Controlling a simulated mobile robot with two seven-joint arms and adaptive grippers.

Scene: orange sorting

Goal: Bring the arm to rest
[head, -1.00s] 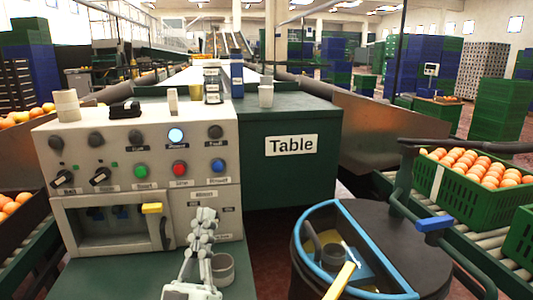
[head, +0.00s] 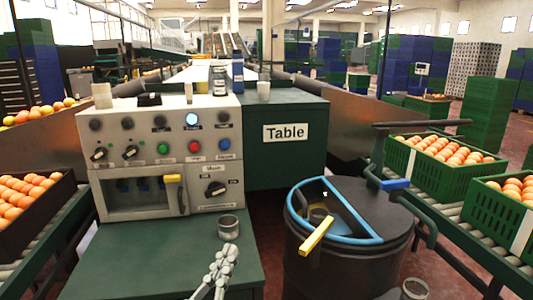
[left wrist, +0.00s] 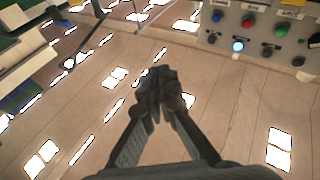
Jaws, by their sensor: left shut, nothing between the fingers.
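In the left wrist view the fingertips (left wrist: 158,85) meet in the middle of the picture, clear of other things. The control box (head: 160,155), with knobs, buttons and a lit blue button, stands behind the gripper in the head view. Its panel (left wrist: 260,35) also shows at the top right of the left wrist view. My right gripper is not in view.
A dark barrel (head: 350,235) with a blue-rimmed opening and yellow handle stands right of the worktop. Green crates of oranges (head: 408,160) line the right conveyor. A dark crate of oranges (head: 40,225) sits at left.

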